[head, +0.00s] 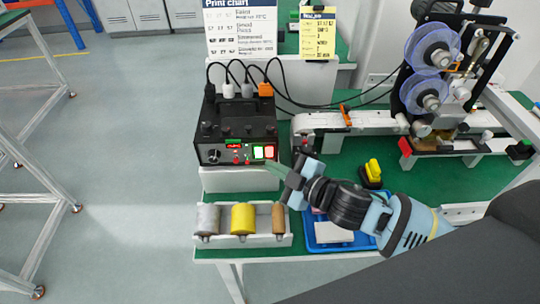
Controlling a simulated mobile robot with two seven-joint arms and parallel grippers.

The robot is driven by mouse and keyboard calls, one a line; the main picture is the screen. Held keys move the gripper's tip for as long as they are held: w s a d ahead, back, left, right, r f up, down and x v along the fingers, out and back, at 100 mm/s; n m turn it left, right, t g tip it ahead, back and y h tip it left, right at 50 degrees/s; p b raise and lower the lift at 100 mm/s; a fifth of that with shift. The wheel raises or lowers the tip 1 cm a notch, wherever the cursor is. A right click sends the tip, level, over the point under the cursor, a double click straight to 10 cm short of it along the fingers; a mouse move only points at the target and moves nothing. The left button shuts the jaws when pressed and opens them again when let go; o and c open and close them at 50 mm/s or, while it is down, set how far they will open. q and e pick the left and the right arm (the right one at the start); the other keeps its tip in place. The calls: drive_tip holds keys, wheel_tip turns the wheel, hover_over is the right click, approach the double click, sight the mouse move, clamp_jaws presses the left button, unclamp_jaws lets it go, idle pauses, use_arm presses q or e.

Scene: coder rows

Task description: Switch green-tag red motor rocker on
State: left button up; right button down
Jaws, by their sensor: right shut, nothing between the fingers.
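A black control box (236,122) stands on a white block at the left end of the green bench. My left gripper is not in view.
A white tray with grey, yellow and brown rolls (243,219) lies in front of the box. A blue tray (325,236) sits under my right arm, near a yellow-and-black object (374,172). A conveyor and reel machine (428,70) stand right. Cables rise behind the box.

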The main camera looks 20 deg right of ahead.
drive_tip(key=shift+s+a+r+p, duration=0.15)
drive_tip(key=shift+s+a+p, duration=0.1)
drive_tip(key=shift+s, duration=0.55)
drive_tip(key=shift+s+a+r+p, duration=0.1)
drive_tip(key=shift+s+a+p, duration=0.15)
drive_tip(key=shift+s, duration=0.5)
drive_tip(key=shift+s+a+r+p, duration=0.2)
drive_tip(key=shift+s+p, duration=0.1)
drive_tip(key=shift+s, duration=0.5)
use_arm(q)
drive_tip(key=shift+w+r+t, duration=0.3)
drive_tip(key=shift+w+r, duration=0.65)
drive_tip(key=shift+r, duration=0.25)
use_arm(e)
drive_tip(key=shift+f, duration=0.1)
